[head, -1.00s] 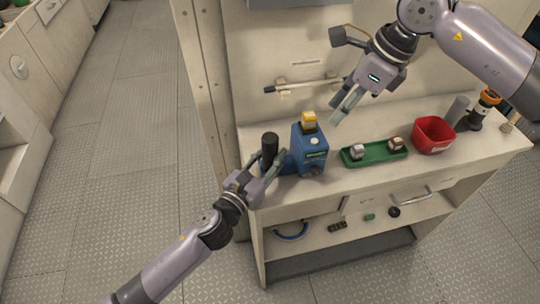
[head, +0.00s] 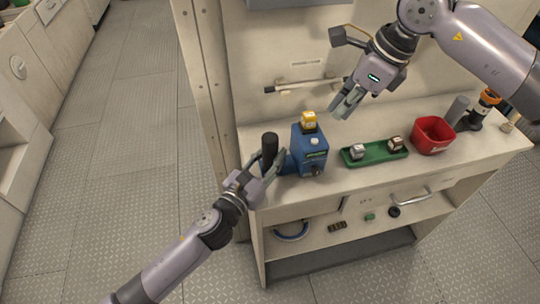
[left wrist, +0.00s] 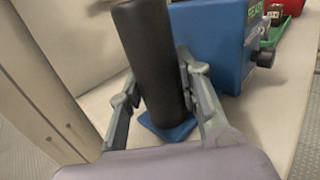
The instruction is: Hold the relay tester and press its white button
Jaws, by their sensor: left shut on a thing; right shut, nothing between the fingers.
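The relay tester (head: 309,158) is a blue box on the bench top with a yellow relay (head: 308,121) on top and a white button (head: 314,141) on its sloped face. Its upright black handle (head: 269,149) stands at its left. My left gripper (head: 268,171) is shut around this handle; the left wrist view shows the fingers on both sides of the black handle (left wrist: 150,60), with the blue box (left wrist: 215,40) beside it. My right gripper (head: 340,110) is shut and empty, above and to the right of the tester, apart from the button.
A green tray (head: 375,159) with two small relays lies right of the tester. A red bin (head: 433,135) and an orange-topped tool (head: 487,98) stand farther right. A shelf (head: 350,229) below holds small parts. A rod (head: 300,86) is on the back wall.

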